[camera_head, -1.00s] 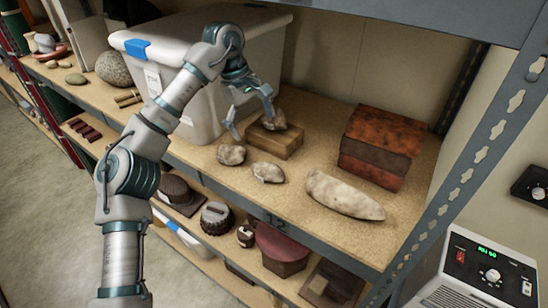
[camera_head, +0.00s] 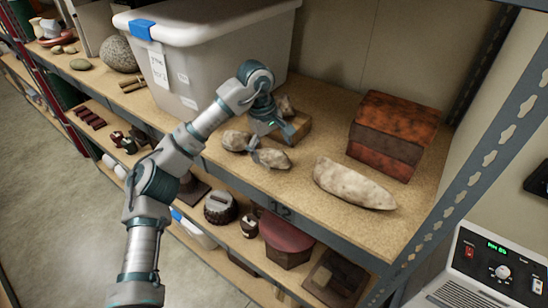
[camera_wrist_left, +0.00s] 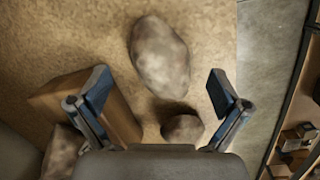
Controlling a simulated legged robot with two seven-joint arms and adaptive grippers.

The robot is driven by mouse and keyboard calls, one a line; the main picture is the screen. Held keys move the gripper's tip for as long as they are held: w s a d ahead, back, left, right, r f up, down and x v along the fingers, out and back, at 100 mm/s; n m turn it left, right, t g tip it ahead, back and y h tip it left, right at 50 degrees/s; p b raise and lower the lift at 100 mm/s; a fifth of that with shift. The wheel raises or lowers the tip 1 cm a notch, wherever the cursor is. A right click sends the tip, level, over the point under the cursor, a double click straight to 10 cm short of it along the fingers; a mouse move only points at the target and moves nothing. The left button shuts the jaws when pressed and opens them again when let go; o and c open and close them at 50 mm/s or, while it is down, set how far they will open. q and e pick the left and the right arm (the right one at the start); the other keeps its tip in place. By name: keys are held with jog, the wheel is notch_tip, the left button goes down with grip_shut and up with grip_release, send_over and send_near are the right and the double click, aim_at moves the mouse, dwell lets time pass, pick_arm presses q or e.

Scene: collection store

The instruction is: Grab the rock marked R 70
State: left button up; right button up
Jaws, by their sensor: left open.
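Two small grey-brown rocks, a left one (camera_head: 236,140) and a right one (camera_head: 273,158), lie near the shelf's front edge. A third rock (camera_head: 286,104) sits on a wooden block (camera_head: 297,128), and a large elongated rock (camera_head: 352,185) lies to the right. No R 70 marking is readable on any. My left gripper (camera_head: 270,141) is open above the two small rocks, partly covering them. In the left wrist view, one rock (camera_wrist_left: 160,55) lies ahead between the open fingers and a smaller-looking one (camera_wrist_left: 182,129) lies closer to the palm. My right gripper is not seen.
The wooden block (camera_wrist_left: 118,112) is close beside one finger in the wrist view. A large plastic bin (camera_head: 215,50) stands behind left, and a reddish-brown box (camera_head: 392,135) stands right. The shelf (camera_head: 310,218) has a front edge above a lower shelf with several objects.

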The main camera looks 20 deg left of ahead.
aim_at(272, 151)
pick_arm(q)
notch_tip(272, 151, down, 2)
jog(key=shift+w+d+f, duration=0.1)
jog(key=shift+w+f, duration=0.05)
jog(key=shift+f, duration=0.05)
jog(key=shift+w+f, duration=0.15)
jog(key=shift+f, duration=0.15)
jog(key=shift+r, duration=0.1)
jog(key=c, duration=1.8)
jog(key=shift+r, duration=0.15)
